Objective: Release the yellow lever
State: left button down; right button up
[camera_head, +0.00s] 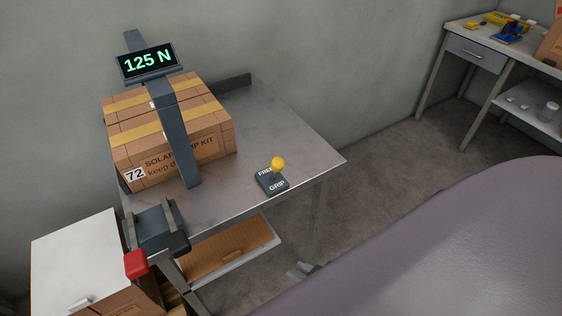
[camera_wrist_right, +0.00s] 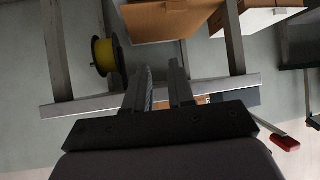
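The yellow lever shows as a round yellow knob (camera_head: 278,163) on a small dark base (camera_head: 271,182) marked FREE at the back and GRIP at the front. It stands near the table's right front edge. The knob partly covers the FREE label; I cannot tell for sure which way it leans. My right gripper (camera_head: 301,271) shows only as grey fingertips, low beyond the front edge of the table and apart from the lever. In the right wrist view its two fingers (camera_wrist_right: 161,75) stand apart with an empty gap. My left gripper is not in view.
A taped carton (camera_head: 170,145) sits on the grey table (camera_head: 285,125) behind a dark post with a display (camera_head: 149,62) reading 125 N. A red-tipped handle (camera_head: 136,263) projects at the front left. A yellow spool (camera_wrist_right: 104,57) is below. A second table (camera_head: 490,45) stands far right.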

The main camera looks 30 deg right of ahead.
jog(key=d+b, duration=0.1)
jog(key=d, duration=0.1)
jog(key=w+d+n+t+b, duration=0.1)
jog(key=w+d+n+t+h+b, duration=0.1)
jog(key=d, duration=0.1)
jog(key=shift+w+d+b, duration=0.25)
jog(key=shift+d+b, duration=0.1)
jog(key=shift+b, duration=0.05)
grip_shut()
jog(key=d+r+n+t+y+b, duration=0.3)
jog(key=d+r+n+y+b, duration=0.1)
jog(key=n, duration=0.6)
jog(key=w+d+r+n+t+y+b, duration=0.1)
jog(key=d+r+n+y+b, duration=0.3)
jog(key=n+b, duration=0.4)
jog(key=shift+d+r+n+t+y+b, duration=0.35)
jog(key=shift+r+n+t, duration=0.55)
jog(key=shift+n, duration=0.5)
jog(key=shift+w, duration=0.15)
